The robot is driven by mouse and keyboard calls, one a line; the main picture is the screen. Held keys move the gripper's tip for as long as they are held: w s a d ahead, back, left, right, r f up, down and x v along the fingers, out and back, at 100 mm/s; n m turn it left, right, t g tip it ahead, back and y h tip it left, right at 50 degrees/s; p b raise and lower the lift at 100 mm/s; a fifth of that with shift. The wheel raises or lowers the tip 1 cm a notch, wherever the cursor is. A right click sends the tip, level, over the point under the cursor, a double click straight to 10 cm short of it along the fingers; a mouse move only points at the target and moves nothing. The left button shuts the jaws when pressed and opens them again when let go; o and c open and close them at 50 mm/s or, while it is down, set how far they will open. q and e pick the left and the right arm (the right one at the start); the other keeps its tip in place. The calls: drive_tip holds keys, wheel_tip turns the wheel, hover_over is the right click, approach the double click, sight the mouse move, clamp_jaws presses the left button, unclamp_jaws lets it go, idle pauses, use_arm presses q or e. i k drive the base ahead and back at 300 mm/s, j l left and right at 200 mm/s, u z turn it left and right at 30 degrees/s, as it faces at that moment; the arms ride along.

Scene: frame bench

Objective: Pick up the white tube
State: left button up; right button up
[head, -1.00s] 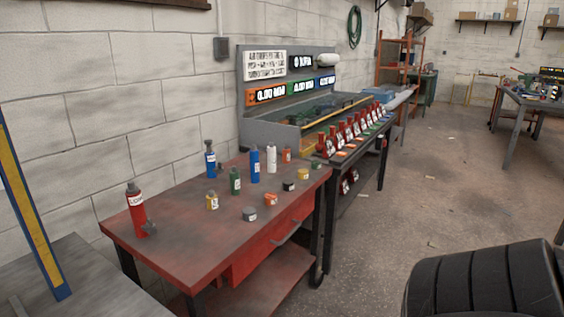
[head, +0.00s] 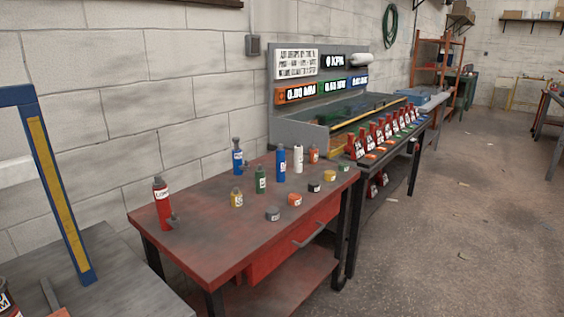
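The white tube (head: 298,158) stands upright near the back of the red bench (head: 212,249). It is between a taller blue tube (head: 281,163) on its left and a small orange container (head: 314,153) on its right. Neither of my grippers is in the head view.
A red bottle (head: 162,204), a green bottle (head: 261,180), a blue bottle (head: 238,157) and several small containers stand on the bench. A grey table (head: 110,283) with a blue-yellow frame (head: 55,187) is at left. Open floor (head: 455,235) lies at right.

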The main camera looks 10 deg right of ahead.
sight(298, 149)
drive_tip(key=z, duration=0.3)
drive_tip(key=u, duration=1.75)
drive_tip(key=z, duration=1.75)
drive_tip(key=u, duration=0.95)
drive_tip(key=i+l+u, duration=0.1)
drive_tip(key=l+u, duration=0.35)
drive_tip(key=i+l+u, duration=0.1)
drive_tip(key=l+u, duration=0.35)
drive_tip(key=j, duration=0.1)
